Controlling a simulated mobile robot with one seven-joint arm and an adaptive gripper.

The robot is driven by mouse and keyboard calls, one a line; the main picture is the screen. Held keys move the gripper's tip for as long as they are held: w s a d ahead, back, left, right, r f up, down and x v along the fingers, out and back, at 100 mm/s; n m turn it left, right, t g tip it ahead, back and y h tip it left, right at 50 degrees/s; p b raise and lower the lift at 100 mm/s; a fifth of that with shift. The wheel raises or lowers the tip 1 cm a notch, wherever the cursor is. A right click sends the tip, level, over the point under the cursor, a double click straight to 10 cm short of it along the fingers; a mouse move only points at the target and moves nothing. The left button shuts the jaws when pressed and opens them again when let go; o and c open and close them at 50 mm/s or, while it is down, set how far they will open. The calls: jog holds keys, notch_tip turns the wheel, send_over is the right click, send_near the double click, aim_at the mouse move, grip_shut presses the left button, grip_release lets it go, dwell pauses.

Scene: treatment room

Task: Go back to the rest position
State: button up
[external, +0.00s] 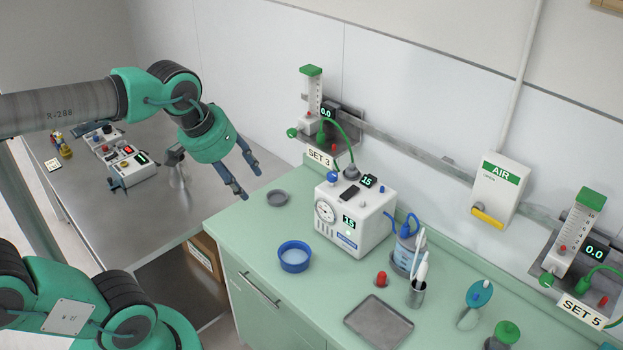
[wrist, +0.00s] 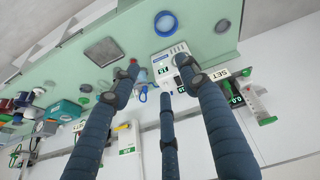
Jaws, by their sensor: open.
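My gripper (external: 240,172) is open and empty. In the external view it hangs in the air at the left end of the green counter (external: 232,262), above and to the left of the white machine. Its dark blue fingers point down to the right. In the wrist view the spread fingers (wrist: 165,90) reach up across the picture with nothing between them. The white machine (external: 338,232) with a dial and green displays stands on the counter, apart from the gripper. It also shows in the wrist view (wrist: 180,52) beyond the fingertips.
A blue bowl (external: 294,266), grey dish (external: 277,199), grey tray (external: 365,333) and cup of white tools (external: 416,295) stand on the counter. Wall flowmeters (external: 313,95) (external: 580,225) and an AIR box (external: 495,197) line the wall. A steel table (external: 95,214) with small devices is at left.

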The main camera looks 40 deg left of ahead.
jog(key=s+f+m+b, duration=0.1)
jog(key=s+f+m, duration=0.2)
jog(key=s, duration=0.2)
jog(key=shift+s+d+m+t, duration=0.2)
jog(key=shift+m+t, duration=0.1)
jog(key=shift+t, duration=0.1)
